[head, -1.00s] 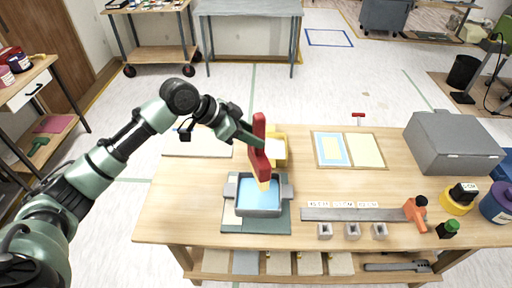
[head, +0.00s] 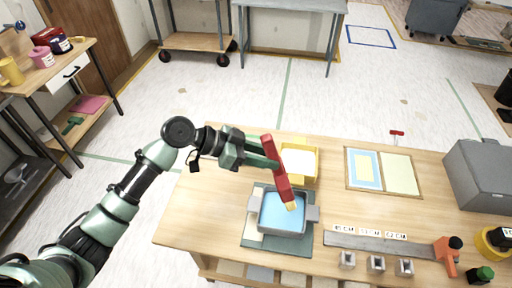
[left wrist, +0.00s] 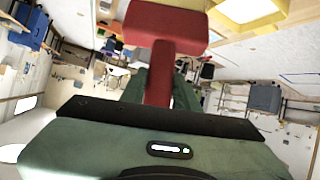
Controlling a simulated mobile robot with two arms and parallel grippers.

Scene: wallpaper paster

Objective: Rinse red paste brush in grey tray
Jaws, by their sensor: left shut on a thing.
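The red paste brush (head: 277,170) is held by my left gripper (head: 268,160) and tilts, with its pale bristle end (head: 291,205) low over the grey tray (head: 254,222). The tray stands on a dark green mat and has blue water (head: 278,218) inside. I cannot tell whether the bristles touch the water. In the left wrist view the red brush (left wrist: 165,35) stands up between the fingers, and its bristles are not clear there. My right gripper does not show.
A yellow bin (head: 312,165) stands just behind the tray. To the right lie a board with blue and yellow sheets (head: 397,172), a long metal ruler (head: 375,243), several small grey blocks and an orange-handled tool (head: 446,252). A grey case (head: 485,175) stands at the far right.

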